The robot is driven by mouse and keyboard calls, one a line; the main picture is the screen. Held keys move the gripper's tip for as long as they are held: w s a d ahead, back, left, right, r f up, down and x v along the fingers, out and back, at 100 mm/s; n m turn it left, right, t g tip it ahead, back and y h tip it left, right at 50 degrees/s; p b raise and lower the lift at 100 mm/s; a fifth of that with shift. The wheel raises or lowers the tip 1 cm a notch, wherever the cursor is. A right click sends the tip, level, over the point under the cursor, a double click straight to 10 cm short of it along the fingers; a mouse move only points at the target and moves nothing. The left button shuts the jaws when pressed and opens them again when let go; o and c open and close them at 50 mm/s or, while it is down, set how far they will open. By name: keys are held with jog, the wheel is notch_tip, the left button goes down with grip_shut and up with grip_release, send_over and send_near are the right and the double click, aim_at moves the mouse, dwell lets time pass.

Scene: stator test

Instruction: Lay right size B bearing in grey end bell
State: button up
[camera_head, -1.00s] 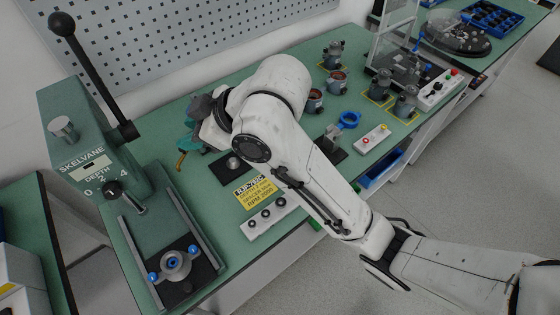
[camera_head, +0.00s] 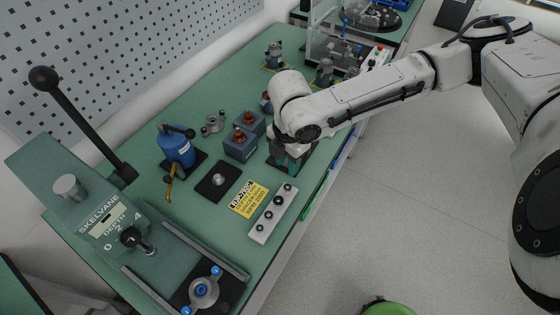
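A grey flanged part (camera_head: 204,291), which looks like the grey end bell, sits on the dark press bed at lower left between two blue clamps. Another grey flanged part (camera_head: 213,123) lies at the bench's back. I cannot make out a size B marking. Two blue-grey boxes (camera_head: 240,144) with copper-red tops stand mid-bench; I cannot tell whether they hold bearings. My gripper (camera_head: 290,162), teal and dark, points down at the bench right of these boxes. My arm covers part of it, so its fingers and anything between them are hidden.
The green press (camera_head: 95,215) with its long lever stands at left. A blue bottle (camera_head: 177,147), a black pad with a silver dome (camera_head: 219,181), a yellow sign (camera_head: 248,198) and a white strip with dark knobs (camera_head: 272,213) occupy the near bench. Motor housings stand at the back.

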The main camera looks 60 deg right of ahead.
jog(key=b, duration=0.6)
send_over(288, 188)
notch_tip(288, 188, down, 6)
jog(key=shift+w+f, duration=0.1)
jog(key=shift+w, duration=0.05)
jog(key=shift+p, duration=0.3)
jog(key=shift+f, duration=2.05)
jog(key=shift+f, duration=0.1)
jog(key=c, duration=0.4)
